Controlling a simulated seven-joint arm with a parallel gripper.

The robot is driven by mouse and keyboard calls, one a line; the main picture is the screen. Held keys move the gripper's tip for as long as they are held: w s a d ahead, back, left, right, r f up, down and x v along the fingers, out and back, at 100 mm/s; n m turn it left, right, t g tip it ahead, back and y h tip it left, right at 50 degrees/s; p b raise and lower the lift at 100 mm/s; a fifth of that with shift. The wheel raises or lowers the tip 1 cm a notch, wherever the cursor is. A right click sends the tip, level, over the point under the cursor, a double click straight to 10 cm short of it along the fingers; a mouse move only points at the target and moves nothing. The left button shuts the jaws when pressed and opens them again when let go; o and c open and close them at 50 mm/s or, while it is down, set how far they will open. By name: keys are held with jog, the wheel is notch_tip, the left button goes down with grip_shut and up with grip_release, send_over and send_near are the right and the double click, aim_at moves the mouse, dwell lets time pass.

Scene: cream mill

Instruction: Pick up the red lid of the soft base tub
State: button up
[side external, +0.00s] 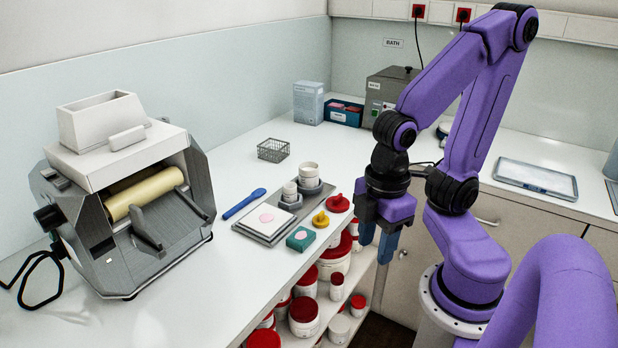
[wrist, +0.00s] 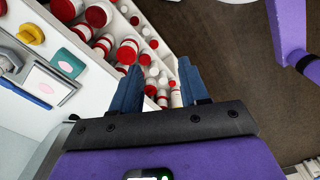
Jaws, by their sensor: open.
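A red lid with a knob (side external: 338,203) lies on the white counter near its front edge; a sliver of it shows at the left edge of the wrist view (wrist: 2,8). A yellow knobbed lid (side external: 320,219) lies just in front of it and also shows in the wrist view (wrist: 30,34). Two open white tubs, a larger one (side external: 309,171) and a smaller one (side external: 290,190), stand in grey holders behind the lids; I cannot read which is the soft base. My gripper (side external: 376,243) is open and empty, pointing down right of the red lid, beyond the counter edge; its fingers also show in the wrist view (wrist: 158,70).
Red-lidded tubs (side external: 304,310) fill the shelves below the counter edge. A white slab with a pink patch (side external: 265,219), a teal box (side external: 301,238) and a blue spatula (side external: 244,204) lie near the lids. A roller mill (side external: 130,195) stands left. A wire basket (side external: 272,150) sits behind.

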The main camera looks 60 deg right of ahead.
jog(key=shift+c, duration=0.4)
jog(key=w+d+r+m, duration=0.2)
jog(key=w+m, duration=0.6)
jog(key=w, duration=0.1)
jog(key=r+m, duration=0.2)
jog(key=m, duration=2.1)
send_over(338, 196)
notch_tip(338, 196, down, 17)
jog(key=shift+d+r, duration=0.1)
jog(key=shift+r, duration=0.1)
grip_shut()
